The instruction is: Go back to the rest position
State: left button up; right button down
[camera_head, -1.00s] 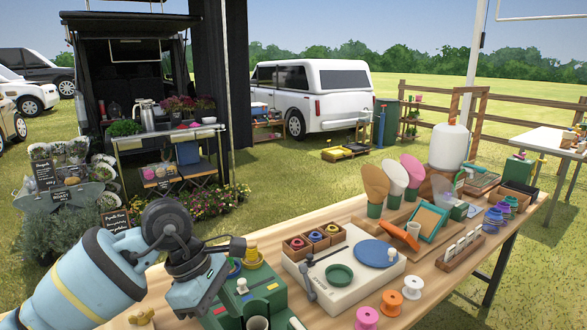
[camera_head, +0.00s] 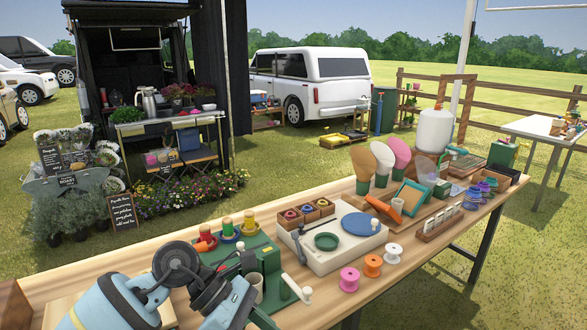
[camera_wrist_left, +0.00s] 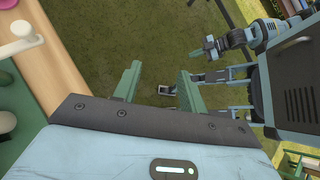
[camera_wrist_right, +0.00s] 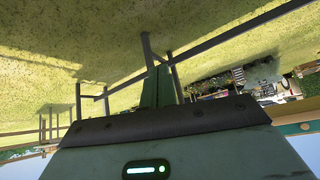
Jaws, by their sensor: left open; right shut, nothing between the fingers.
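My left arm (camera_head: 172,283) comes in at the bottom left of the head view, in front of the table's near edge, and its fingers are hidden there. In the left wrist view my left gripper (camera_wrist_left: 157,84) is open, with its two green fingers apart and nothing between them. Grass lies beyond them, and the table edge is to the left. My right arm is not visible in the head view. In the right wrist view my right gripper (camera_wrist_right: 160,86) is shut and empty, its fingers together, with grass and the legs of furniture behind it.
A long wooden table (camera_head: 110,262) crosses the foreground. My own base shows at the right of the left wrist view. Grass lies beyond the table.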

pick_arm(q)
jog(key=s+d+r+n+t+h+p, duration=0.15)
jog(key=s+d+n+t+h, duration=0.35)
jog(key=n+h, duration=0.75)
jog(key=s+a+f+n+t+y+p, duration=0.15)
jog(key=a+f+n+t+y, duration=0.6)
jog(key=n, duration=0.75)
jog(key=s+a+f+n+t+y, duration=0.2)
jog(key=a+f+n+t+y, duration=0.5)
jog(key=n, duration=0.9)
jog(key=s+a+f+n+g+y, duration=0.3)
jog(key=s+f+n, duration=0.1)
jog(key=s+f, duration=0.3)
jog(key=s+a+f+n+g+y+p, duration=0.1)
jog(key=s+a+f+n+g+y, duration=0.1)
jog(key=s+f, duration=0.6)
jog(key=s+a+n+g, duration=0.1)
jog(key=s+n+g, duration=0.1)
jog(key=s+n, duration=0.1)
jog(key=shift+s+a+y, duration=0.25)
jog(key=shift+s+y, duration=0.15)
jog(key=shift+s, duration=0.4)
pick_arm(e)
jog(key=w+r+t, duration=0.1)
jog(key=w+r, duration=0.2)
jog(key=r, duration=0.2)
jog(key=shift+w+d+r, duration=0.15)
jog(key=shift+d+r, duration=0.05)
jog(key=shift+d, duration=0.1)
